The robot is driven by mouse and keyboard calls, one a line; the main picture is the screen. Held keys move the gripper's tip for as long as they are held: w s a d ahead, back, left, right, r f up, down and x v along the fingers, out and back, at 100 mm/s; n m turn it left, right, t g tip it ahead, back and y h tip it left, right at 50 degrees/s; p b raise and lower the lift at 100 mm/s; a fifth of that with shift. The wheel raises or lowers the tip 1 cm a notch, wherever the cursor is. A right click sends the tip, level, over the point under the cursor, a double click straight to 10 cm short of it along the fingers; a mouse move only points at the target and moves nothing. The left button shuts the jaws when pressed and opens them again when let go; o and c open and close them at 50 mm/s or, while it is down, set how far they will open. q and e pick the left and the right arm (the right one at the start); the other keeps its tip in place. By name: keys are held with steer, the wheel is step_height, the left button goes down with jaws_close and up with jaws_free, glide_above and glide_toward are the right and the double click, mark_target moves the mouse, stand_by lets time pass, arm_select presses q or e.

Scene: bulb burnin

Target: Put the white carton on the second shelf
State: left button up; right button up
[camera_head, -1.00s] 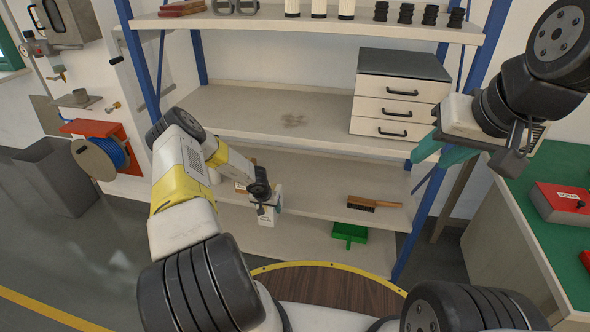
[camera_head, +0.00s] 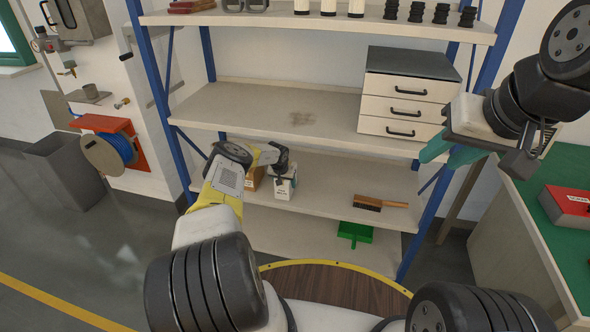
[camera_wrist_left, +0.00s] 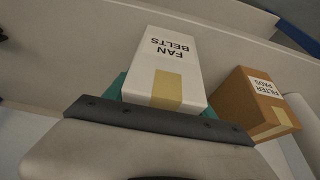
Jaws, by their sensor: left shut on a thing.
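The white carton (camera_head: 284,187), labelled FAN BELTS, is in my left gripper at the shelf with the brush, the second shelf (camera_head: 335,181) from the bottom. The carton (camera_wrist_left: 168,62) also shows in the left wrist view, upside down in the picture. My left gripper (camera_wrist_left: 163,100) is shut on it, a teal finger at each side. I cannot tell whether the carton's base touches the shelf. My right gripper (camera_head: 449,152) is empty, its teal fingers apart, in front of the rack's right post.
A brown FILTER PADS carton (camera_wrist_left: 258,103) stands close beside the white carton; it is partly hidden in the head view (camera_head: 256,177). A brush (camera_head: 382,203) lies to the right, with free shelf between. A green dustpan (camera_head: 355,233) is below. The shelf above (camera_head: 260,112) overhangs.

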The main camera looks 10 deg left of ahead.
arm_select(q)
steer(key=shift+w+f, duration=0.1)
steer(key=shift+w, duration=0.3)
steer(key=shift+w+a+f, duration=0.1)
steer(key=shift+f, duration=0.6)
steer(key=o, duration=1.6)
steer(key=shift+r, duration=0.55)
steer(key=v, duration=1.1)
steer(key=shift+s+f, duration=0.1)
steer(key=shift+s, duration=0.1)
